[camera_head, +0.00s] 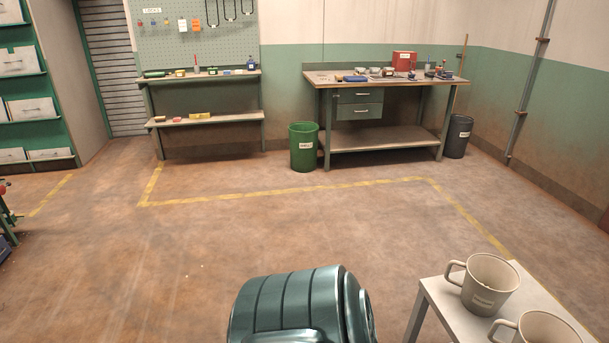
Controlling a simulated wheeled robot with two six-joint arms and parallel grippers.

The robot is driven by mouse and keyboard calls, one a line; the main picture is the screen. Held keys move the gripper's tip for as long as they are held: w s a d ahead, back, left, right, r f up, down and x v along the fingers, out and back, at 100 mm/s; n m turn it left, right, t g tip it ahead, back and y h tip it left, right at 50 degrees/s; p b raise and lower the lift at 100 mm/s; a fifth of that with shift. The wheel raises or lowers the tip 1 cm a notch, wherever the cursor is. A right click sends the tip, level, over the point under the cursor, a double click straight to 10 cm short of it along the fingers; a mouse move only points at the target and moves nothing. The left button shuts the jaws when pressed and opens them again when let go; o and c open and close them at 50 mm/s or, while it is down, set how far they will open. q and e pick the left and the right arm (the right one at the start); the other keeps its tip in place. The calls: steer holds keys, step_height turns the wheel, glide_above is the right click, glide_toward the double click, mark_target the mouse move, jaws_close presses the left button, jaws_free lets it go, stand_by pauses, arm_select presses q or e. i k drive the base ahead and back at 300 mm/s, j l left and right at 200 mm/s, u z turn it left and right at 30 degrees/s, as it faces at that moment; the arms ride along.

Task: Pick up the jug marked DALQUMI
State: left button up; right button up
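Two beige jugs with handles on their left sides stand upright on a light-topped table (436,289) at the lower right. The farther jug (490,284) shows whole and has a small white label on its front, too small to read. The nearer jug (538,331) is cut off by the bottom edge, and no label of it shows. I cannot tell which one is marked DALQUMI. Neither of my grippers is in view.
A green bin (303,148) stands between a shelf bench (205,121) and a workbench (385,137) at the back. A dark bin (457,137) stands right of the workbench. The middle floor with yellow lines is clear.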

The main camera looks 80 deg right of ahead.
mark_target(494, 272)
steer(key=z, duration=2.2)
steer(key=k+z, duration=0.1)
steer(key=z, duration=0.35)
steer(key=k+z, duration=0.15)
steer(key=z, duration=0.3)
steer(key=k+z, duration=0.1)
steer(key=z, duration=0.35)
steer(key=k+l+z, duration=0.1)
steer(key=z, duration=0.35)
